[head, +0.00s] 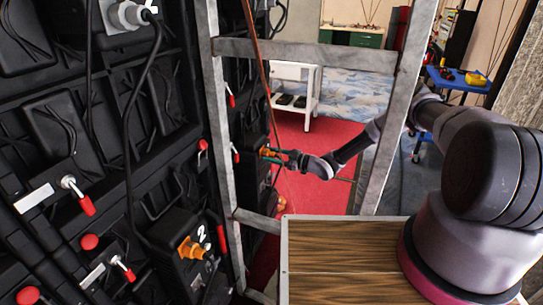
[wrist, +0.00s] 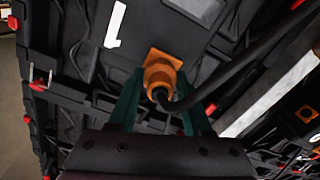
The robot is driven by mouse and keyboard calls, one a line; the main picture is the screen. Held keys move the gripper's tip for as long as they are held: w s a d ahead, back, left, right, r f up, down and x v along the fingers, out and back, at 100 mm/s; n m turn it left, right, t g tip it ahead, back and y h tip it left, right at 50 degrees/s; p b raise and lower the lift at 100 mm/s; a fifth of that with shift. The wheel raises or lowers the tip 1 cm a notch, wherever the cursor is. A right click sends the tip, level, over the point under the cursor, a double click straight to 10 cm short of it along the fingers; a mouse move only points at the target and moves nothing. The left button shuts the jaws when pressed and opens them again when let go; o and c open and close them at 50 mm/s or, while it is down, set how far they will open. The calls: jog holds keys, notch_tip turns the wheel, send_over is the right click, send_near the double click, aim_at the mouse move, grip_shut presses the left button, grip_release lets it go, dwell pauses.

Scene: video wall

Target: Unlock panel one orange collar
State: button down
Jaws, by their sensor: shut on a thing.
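The orange collar (wrist: 158,78) is on an orange square-based connector on a black panel (wrist: 190,45) in the wrist view, with a black cable leaving it to the right. A white mark like a "1" (wrist: 115,25) is on that panel. My gripper (wrist: 160,88) has its two green fingers on either side of the collar and is shut on it. The fingertip contact is partly hidden by the fingers and cable. In the head view my gripper (head: 275,154) reaches through the metal frame to the small orange collar (head: 265,152).
A grey metal frame (head: 310,53) stands around my arm. A wooden-topped surface (head: 345,260) is below it. Black panels with red-handled latches fill the left, including panel "2" with an orange connector (head: 190,248). Red floor (head: 310,150) lies open beyond the frame.

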jog(key=shift+n, duration=0.8)
jog(key=shift+c, duration=1.6)
grip_release()
jog(key=v, duration=1)
jog(key=shift+d, duration=0.35)
jog(key=shift+s, duration=0.15)
